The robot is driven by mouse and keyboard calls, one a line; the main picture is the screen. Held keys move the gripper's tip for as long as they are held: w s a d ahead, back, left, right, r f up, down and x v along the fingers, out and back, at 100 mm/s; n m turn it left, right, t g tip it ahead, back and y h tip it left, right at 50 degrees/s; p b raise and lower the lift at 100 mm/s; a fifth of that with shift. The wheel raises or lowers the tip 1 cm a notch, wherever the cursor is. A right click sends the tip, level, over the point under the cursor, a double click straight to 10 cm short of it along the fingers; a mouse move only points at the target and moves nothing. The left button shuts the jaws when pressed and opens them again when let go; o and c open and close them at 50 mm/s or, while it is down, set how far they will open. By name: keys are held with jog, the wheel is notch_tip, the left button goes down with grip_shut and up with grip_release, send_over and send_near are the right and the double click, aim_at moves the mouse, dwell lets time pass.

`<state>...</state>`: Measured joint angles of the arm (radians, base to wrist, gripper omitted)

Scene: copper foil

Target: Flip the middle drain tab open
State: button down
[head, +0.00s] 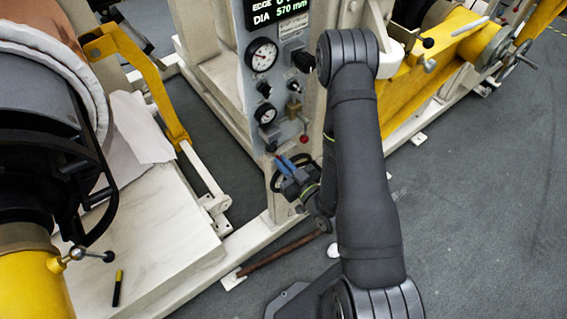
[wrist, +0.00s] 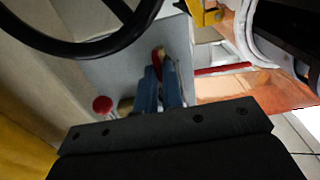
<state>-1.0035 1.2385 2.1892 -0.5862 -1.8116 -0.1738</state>
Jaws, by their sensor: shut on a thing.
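My gripper (head: 281,161), with blue fingers, is at the lower part of the grey control panel (head: 258,98) in the head view. In the wrist view its two blue fingers (wrist: 160,76) are closed together around a small red piece (wrist: 159,58), which looks like a drain tab. Most of the tab is hidden between the fingers, and I cannot tell its angle. In the head view the gripper covers this spot, so I cannot make out the tab there or whether others stand beside it.
A black handwheel (head: 276,181) is close to my gripper; its rim (wrist: 92,48) also crosses the wrist view. A red ball knob (wrist: 102,104) is left of the fingers. Gauges (head: 262,55) and black knobs sit higher on the panel. A red bar (wrist: 222,69) shows at right.

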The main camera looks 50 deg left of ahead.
jog(key=c, duration=1.6)
grip_release()
jog(key=shift+o, duration=0.2)
jog(key=d, duration=1.7)
jog(key=shift+d, duration=0.2)
jog(key=shift+a, duration=0.1)
jog(key=a, duration=0.8)
jog(key=shift+a, duration=0.15)
